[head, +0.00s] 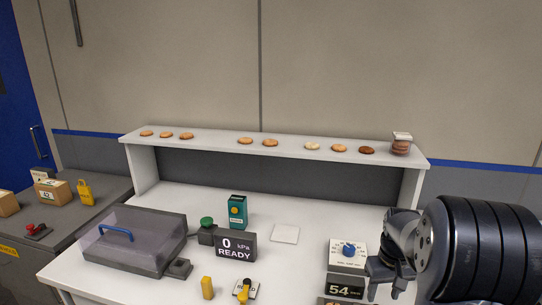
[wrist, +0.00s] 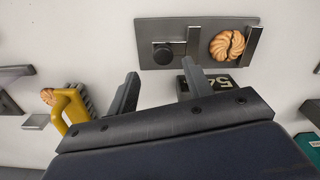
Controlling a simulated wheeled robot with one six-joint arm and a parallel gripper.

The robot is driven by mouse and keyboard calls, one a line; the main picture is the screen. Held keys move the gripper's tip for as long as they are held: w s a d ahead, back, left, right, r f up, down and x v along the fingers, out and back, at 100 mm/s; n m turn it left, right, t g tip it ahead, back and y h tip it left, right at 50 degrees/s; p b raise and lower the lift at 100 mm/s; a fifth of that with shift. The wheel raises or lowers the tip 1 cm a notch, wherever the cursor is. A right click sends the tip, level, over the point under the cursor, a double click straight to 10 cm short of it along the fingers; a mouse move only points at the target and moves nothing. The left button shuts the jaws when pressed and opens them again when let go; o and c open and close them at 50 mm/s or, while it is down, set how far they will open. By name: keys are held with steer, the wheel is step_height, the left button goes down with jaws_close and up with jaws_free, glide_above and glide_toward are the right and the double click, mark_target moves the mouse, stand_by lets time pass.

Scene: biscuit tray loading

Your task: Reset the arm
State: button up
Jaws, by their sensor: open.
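My gripper (head: 386,286) hangs at the lower right of the head view, at the end of my dark arm. In the wrist view its two fingers (wrist: 161,88) stand apart with nothing between them.
A lidded box (head: 135,243), a READY display (head: 236,247) and a teal box (head: 237,211) stand further left. Several biscuits lie on the raised shelf (head: 215,138). A yellow-handled tool (wrist: 72,108) is nearby.

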steer(key=f, duration=0.3)
steer(key=a+f, duration=0.1)
steer(key=f, duration=0.1)
steer(key=shift+w+f+p, duration=0.15)
steer(key=shift+f+p, duration=0.05)
steer(key=shift+p, duration=0.1)
steer(key=shift+a, duration=0.25)
steer(key=shift+a+f, duration=0.1)
